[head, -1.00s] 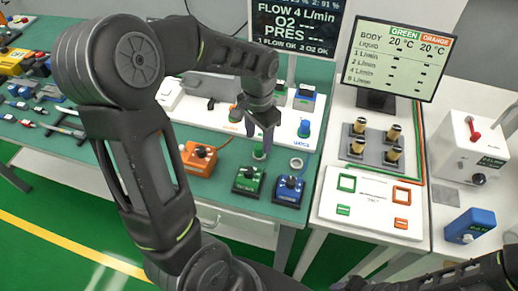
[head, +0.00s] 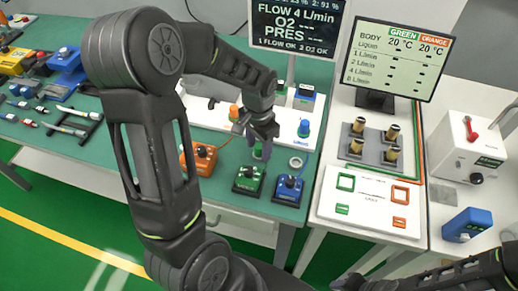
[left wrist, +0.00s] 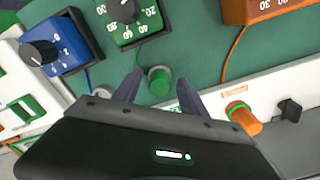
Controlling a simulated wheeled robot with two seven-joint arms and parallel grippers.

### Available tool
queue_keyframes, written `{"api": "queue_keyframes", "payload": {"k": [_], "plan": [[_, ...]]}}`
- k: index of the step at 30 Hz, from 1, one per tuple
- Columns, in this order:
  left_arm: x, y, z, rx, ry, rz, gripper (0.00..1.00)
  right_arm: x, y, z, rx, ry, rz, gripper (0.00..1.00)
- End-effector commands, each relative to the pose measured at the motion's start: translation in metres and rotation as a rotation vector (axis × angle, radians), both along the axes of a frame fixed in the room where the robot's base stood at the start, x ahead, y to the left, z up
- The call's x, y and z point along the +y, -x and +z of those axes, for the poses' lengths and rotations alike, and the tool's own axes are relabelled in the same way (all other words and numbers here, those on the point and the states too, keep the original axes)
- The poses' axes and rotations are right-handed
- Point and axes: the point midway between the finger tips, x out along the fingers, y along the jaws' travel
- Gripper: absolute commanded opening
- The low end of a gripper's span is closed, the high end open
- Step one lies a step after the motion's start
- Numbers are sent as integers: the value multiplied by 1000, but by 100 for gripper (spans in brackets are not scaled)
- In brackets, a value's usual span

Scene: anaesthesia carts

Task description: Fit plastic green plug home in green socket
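The green plug (left wrist: 159,82) stands upright on the teal bench top, in front of the white panel. My left gripper (left wrist: 152,84) is open, its two fingers on either side of the plug with a gap visible in the left wrist view. In the head view the left gripper (head: 262,150) is low over the bench and partly hides the plug.
An orange plug (left wrist: 242,116) sits at the white panel (left wrist: 285,85). Green (head: 249,181), blue (head: 289,189) and orange (head: 197,158) dial boxes stand near the gripper. A pale ring (head: 296,162) lies to the right. A white board (head: 370,203) is further right.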

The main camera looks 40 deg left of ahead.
Motion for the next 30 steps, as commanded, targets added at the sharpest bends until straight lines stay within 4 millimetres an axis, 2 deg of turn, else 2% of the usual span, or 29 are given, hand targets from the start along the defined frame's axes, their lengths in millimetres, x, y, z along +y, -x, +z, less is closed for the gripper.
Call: {"api": "queue_keyframes", "payload": {"k": [2,17,30], "plan": [[0,0,0,0,0,0,42,0,0,0,0,0,0,36],[0,0,0,0,0,0,1,0,0,0,0,0,0,36],[0,0,2,-1,0,0,0,0,0,0,0,0,0,36]]}}
